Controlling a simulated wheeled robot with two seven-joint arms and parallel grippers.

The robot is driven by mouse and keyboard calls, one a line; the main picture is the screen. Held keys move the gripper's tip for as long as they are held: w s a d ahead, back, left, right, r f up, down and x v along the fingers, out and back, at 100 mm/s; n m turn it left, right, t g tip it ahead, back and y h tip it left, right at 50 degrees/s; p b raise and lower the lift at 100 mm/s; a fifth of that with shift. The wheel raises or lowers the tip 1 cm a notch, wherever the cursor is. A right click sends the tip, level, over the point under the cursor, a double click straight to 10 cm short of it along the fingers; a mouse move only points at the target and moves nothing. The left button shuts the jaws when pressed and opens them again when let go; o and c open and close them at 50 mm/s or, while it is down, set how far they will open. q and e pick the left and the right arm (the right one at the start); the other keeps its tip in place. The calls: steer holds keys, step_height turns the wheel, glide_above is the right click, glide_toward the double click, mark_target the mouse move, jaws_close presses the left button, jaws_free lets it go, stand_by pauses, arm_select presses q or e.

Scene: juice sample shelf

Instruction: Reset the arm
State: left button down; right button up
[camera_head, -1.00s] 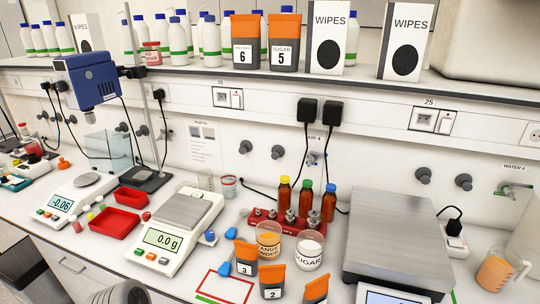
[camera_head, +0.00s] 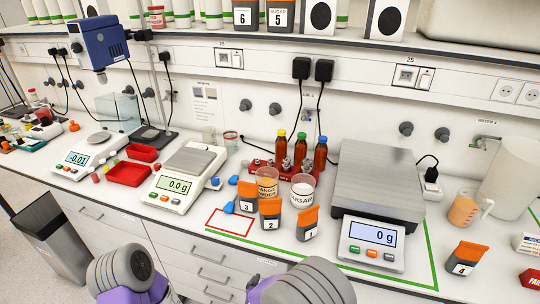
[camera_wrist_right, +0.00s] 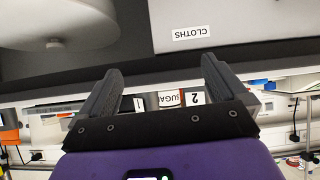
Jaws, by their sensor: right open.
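My right gripper (camera_wrist_right: 161,65) shows in the right wrist view, its two dark fingers wide apart with nothing between them. That view is upside down; a surface labelled CLOTHS (camera_wrist_right: 192,15) lies beyond the fingertips. In the head view, rounded grey and purple links of my arms show at the bottom edge, in front of the bench. Neither gripper's fingers show there, and my left gripper is out of sight.
The bench holds a small scale (camera_head: 177,182), a large scale (camera_head: 378,185), orange-lidded packs such as pack 2 (camera_head: 270,218), a red bottle rack (camera_head: 262,168) and a jug (camera_head: 466,210). A shelf (camera_head: 400,62) runs above. A bin (camera_head: 48,236) stands at left.

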steer(key=d+f+g+y, duration=0.1)
steer(key=d+f+g, duration=0.1)
steer(key=d+f, duration=0.35)
steer(key=s+d+f+g+y, duration=0.3)
steer(key=s+f+g+y, duration=0.3)
steer(key=s+f, duration=0.7)
steer(key=s+g, duration=0.1)
steer(key=s, duration=0.3)
steer(key=shift+s+d+n+g+y, duration=0.2)
steer(key=shift+n+g+y, duration=0.1)
steer(key=shift+g, duration=0.1)
